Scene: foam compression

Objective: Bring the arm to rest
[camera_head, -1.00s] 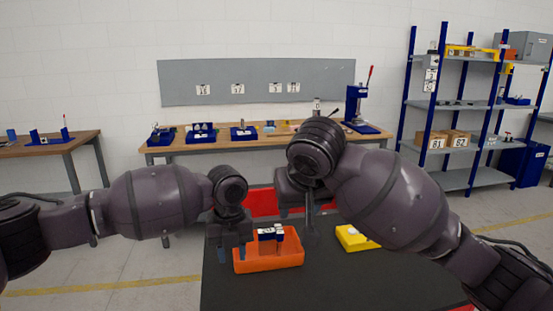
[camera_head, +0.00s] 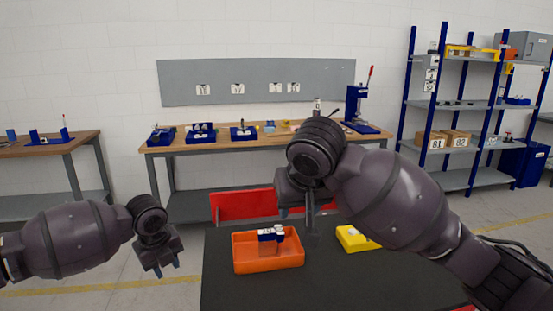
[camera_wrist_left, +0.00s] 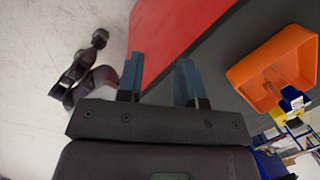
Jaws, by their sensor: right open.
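My left gripper (camera_head: 167,269) hangs to the left of the dark table (camera_head: 225,290), beyond its edge, with nothing between its fingers. In the left wrist view its two blue-tipped fingers (camera_wrist_left: 160,84) stand apart and empty. My right gripper (camera_head: 296,212) is over the back of the table, open, pointing down behind and right of the orange bin (camera_head: 268,261); the arm partly hides it. The bin holds a blue and white part (camera_head: 270,235); the bin also shows in the left wrist view (camera_wrist_left: 262,72).
A yellow block or tray (camera_head: 352,240) sits on the table's right, partly behind my right arm. A red panel (camera_head: 240,206) stands along the table's back edge. A wooden workbench (camera_head: 225,145) with blue fixtures stands behind. Floor left of the table is clear.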

